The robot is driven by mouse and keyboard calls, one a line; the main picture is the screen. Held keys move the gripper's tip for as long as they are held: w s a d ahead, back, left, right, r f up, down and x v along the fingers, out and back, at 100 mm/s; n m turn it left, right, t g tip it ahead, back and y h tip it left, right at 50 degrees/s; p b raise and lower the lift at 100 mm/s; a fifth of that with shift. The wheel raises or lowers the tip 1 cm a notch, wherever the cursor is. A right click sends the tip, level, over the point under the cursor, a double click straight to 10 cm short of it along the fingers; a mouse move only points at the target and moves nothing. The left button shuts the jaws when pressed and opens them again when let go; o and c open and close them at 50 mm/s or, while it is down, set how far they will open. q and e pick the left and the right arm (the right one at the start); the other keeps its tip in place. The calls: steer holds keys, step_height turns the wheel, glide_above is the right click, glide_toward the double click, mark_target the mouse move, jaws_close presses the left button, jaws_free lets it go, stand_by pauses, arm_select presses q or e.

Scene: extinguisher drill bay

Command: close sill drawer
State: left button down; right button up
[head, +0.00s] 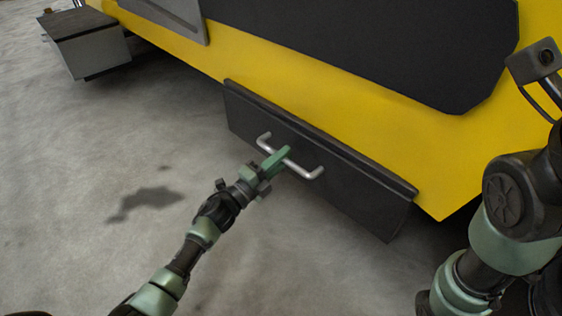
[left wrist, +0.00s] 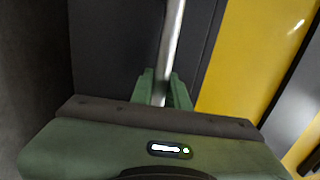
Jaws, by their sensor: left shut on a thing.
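The sill drawer (head: 340,180) is a long dark grey front low on the yellow vehicle body. Its silver bar handle (head: 310,172) runs across the middle of the front. My left gripper (head: 277,158) is shut on the handle, near the middle of the bar. In the left wrist view the handle (left wrist: 174,40) runs down between the green fingers (left wrist: 162,90), with the dark drawer front (left wrist: 115,45) behind it. How far the drawer stands out from the body is hard to tell. My right arm shows at the right edge; its gripper is not clearly seen.
The yellow body (head: 390,110) with a black panel (head: 420,40) rises behind the drawer. The concrete floor (head: 80,220) in front and to the left is mostly clear, with a dark stain.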

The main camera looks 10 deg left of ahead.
arm_select(q)
steer(key=c, duration=1.7)
jaws_free()
steer(key=shift+w, duration=0.1)
steer(key=o, duration=0.3)
steer(key=shift+d, duration=0.15)
steer(key=shift+o, duration=0.2)
steer(key=p+v, duration=0.3)
steer(key=v, duration=0.4)
steer(key=shift+s+a+p, duration=0.25)
steer(key=shift+s+p, duration=0.05)
steer(key=shift+p, duration=0.1)
steer(key=shift+f, duration=0.15)
